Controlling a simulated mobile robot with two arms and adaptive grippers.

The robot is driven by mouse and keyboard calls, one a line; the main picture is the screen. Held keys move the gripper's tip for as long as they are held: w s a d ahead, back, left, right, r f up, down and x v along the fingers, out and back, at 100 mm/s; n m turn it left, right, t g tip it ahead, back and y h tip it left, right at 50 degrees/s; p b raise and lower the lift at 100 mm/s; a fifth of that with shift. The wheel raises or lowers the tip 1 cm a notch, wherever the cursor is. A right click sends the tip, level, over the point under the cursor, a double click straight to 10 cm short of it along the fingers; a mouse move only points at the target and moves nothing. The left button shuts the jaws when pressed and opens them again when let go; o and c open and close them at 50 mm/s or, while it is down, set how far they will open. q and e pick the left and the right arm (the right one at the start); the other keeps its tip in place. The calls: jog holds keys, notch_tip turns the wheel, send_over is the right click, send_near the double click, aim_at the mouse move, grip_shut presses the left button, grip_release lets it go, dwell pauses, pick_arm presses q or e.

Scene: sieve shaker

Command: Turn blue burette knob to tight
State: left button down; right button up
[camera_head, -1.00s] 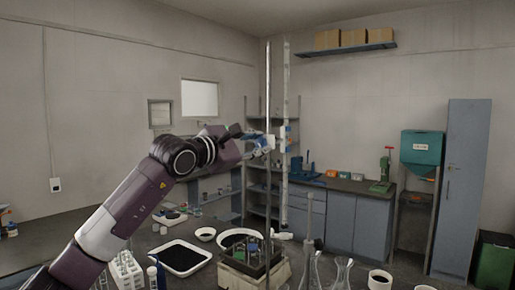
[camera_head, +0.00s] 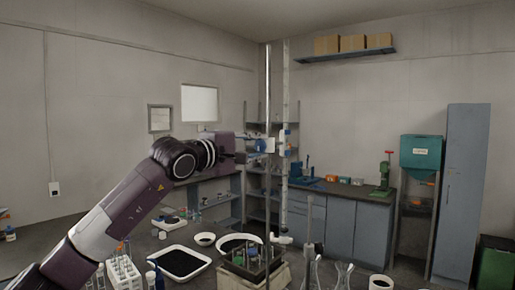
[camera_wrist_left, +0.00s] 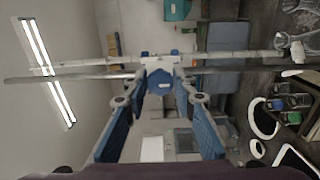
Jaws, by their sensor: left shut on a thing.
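The burette (camera_head: 285,205) is a tall, thin clear tube held upright beside a metal rod (camera_head: 268,90). A pale clamp with blue parts joins them, and the clamp also shows in the left wrist view (camera_wrist_left: 160,58). My left gripper (camera_head: 257,146) is at the clamp's height, just left of the rod. In the left wrist view its two blue-padded fingers (camera_wrist_left: 160,76) converge on the blue knob (camera_wrist_left: 160,85), which sits between the fingertips. The gripper is shut on this knob. The knob's tightness cannot be seen. My right gripper is not in view.
Below the arm stand a black-filled white tray (camera_head: 180,262), a white bowl (camera_head: 205,239) and a test-tube rack (camera_head: 123,272). A beige-based device (camera_head: 240,285) is under the burette. Glass flasks (camera_head: 342,273) stand to its right. The air around the gripper's left is open.

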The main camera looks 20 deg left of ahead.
pick_arm(q)
jog(key=shift+f, duration=0.1)
dwell(0.4)
jog(key=c, duration=1.6)
grip_release()
jog(key=v, duration=1.2)
